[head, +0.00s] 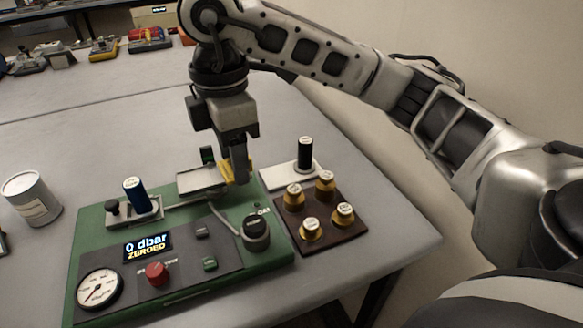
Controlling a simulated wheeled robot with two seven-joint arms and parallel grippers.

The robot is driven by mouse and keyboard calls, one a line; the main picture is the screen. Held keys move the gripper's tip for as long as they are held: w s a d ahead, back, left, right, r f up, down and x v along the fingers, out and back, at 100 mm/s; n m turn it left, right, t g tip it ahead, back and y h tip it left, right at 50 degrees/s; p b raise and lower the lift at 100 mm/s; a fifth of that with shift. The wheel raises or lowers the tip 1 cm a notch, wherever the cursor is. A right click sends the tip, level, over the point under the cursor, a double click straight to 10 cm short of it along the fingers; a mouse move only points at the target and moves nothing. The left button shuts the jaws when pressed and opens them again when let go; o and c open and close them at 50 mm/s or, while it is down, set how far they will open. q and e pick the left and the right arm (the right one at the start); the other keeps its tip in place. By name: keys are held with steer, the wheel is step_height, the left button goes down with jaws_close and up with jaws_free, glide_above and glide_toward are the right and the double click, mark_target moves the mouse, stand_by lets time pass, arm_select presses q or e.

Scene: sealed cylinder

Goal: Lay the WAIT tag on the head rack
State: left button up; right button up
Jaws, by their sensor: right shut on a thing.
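My right gripper (239,180) points down at the back right of the green test panel (84,262). It is shut on a small yellow piece (229,171), which shows only in part behind the fingers. It looks like the WAIT tag, but no lettering can be read on it. The head rack appears to be the dark brown board (317,228), right of the panel. It bears several brass heads with pale labelled tops. My left gripper is not in view.
A white plate with a black cylinder (305,154) stands behind the brown board. The panel carries a blue cylinder (136,195), a gauge (99,289), a red button (157,273), a black knob (256,233) and a display reading "0 dbar ZEROED". A white can (32,197) stands left.

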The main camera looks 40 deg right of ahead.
steer(key=shift+d+m, duration=0.15)
steer(key=shift+m, duration=0.25)
glide_toward(277, 177)
steer(key=s+a+r, duration=0.2)
steer(key=s+a, duration=0.1)
steer(key=a, duration=0.1)
steer(key=d+f, duration=0.1)
steer(key=w+d+f, duration=0.1)
steer(key=w+f+b, duration=0.1)
steer(key=f, duration=0.1)
steer(key=shift+w+d, duration=0.1)
steer(key=shift+d, duration=0.3)
steer(key=shift+w+d+f, duration=0.2)
steer(key=shift+d+f, duration=0.1)
steer(key=shift+f, duration=0.05)
steer(key=f, duration=0.2)
steer(key=f+p, duration=0.1)
steer(key=shift+w+d, duration=0.2)
steer(key=shift+d, duration=0.1)
steer(key=shift+f, duration=0.4)
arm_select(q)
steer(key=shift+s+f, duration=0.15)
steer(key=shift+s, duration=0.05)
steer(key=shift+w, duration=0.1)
arm_select(e)
steer(key=shift+f, duration=0.15)
